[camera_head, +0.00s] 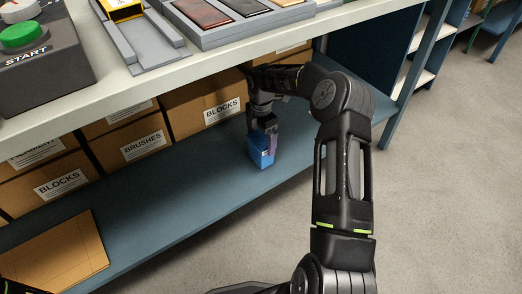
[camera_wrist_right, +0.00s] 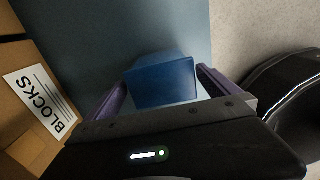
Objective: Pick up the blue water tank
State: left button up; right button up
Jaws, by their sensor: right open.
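The blue water tank (camera_head: 261,151) stands on the blue lower shelf (camera_head: 150,205), in front of the cardboard boxes. My right gripper (camera_head: 264,138) reaches down over it from above. In the right wrist view the tank (camera_wrist_right: 166,80) lies between the two purple fingers of the right gripper (camera_wrist_right: 163,90), one on each side. The fingers are open around it, and I cannot tell whether either touches it.
Cardboard boxes (camera_head: 146,146) labelled BLOCKS and BRUSHES line the back of the shelf. The worktop (camera_head: 150,78) overhangs it, with a green START button (camera_head: 22,36) and trays on top. A flat brown board (camera_head: 60,255) lies at the shelf's left. Open floor (camera_head: 440,200) is at right.

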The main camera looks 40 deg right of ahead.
notch_tip(320, 180, down, 5)
jog(key=b, duration=0.3)
jog(key=shift+s+f, duration=0.1)
jog(key=shift+f, duration=0.05)
pick_arm(q)
jog(key=f, duration=0.3)
jog(key=shift+w, duration=0.25)
pick_arm(e)
jog(key=shift+c, duration=0.4)
jog(key=c, duration=1.7)
jog(key=shift+c, duration=0.2)
notch_tip(320, 180, up, 10)
jog(key=p, duration=0.4)
pick_arm(q)
jog(key=r, duration=0.4)
jog(key=shift+s+r, duration=0.15)
jog(key=shift+s, duration=0.2)
jog(key=shift+c, duration=0.5)
